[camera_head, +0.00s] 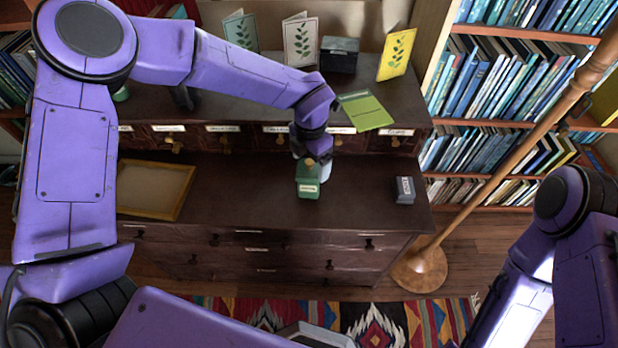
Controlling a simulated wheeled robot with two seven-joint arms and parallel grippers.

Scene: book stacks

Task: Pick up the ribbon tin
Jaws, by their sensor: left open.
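A small green tin (308,180) with a pale label stands on the brown dresser top, near the middle; the label is too small to read, so I cannot be sure it is the ribbon tin. My left gripper (313,160) is directly above and behind it, pointing down. The gripper is open, but its fingers are small and partly hidden, and I cannot tell whether they touch the tin. A small dark box (404,190) with a white label stands on the same top to the right. My right gripper is out of view; only its arm shows at lower right.
A wooden tray (158,190) lies at the left of the dresser top (240,210). Cards, a black box (339,54) and a green booklet (364,111) occupy the raised shelf behind. A wooden pole stand (420,262) rises at right. The top is clear between tin and dark box.

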